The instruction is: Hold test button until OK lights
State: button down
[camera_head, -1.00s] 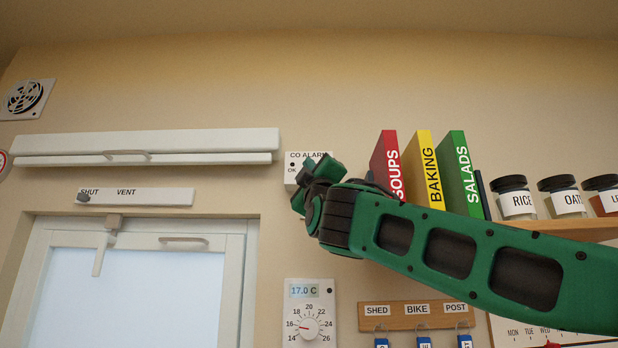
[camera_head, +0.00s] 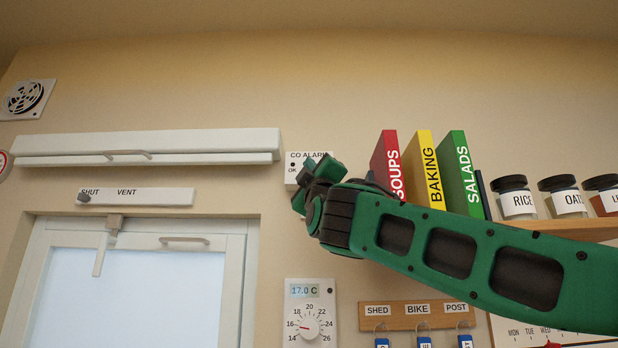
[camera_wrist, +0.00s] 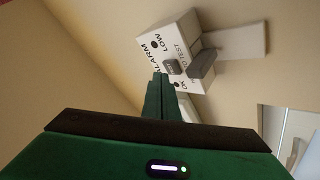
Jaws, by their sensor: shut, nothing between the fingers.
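The CO alarm (camera_head: 292,158) is a white box on the wall, partly hidden behind my gripper (camera_head: 309,172). The small round spot by OK (camera_wrist: 177,86) looks dark.
A shelf (camera_head: 570,227) with upright books (camera_head: 462,170) and labelled jars (camera_head: 517,200) is to the right. A thermostat (camera_head: 311,312) is below the alarm, near a key rack (camera_head: 416,314). A window (camera_head: 140,290) and a vent slider (camera_head: 150,197) are to the left.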

dwell(0.7)
jog(key=shift+w, duration=0.35)
jog(key=shift+w, duration=0.45)
dwell(2.6)
jog(key=shift+s, duration=0.85)
jog(key=shift+s+a, duration=0.1)
jog(key=shift+s, duration=2.45)
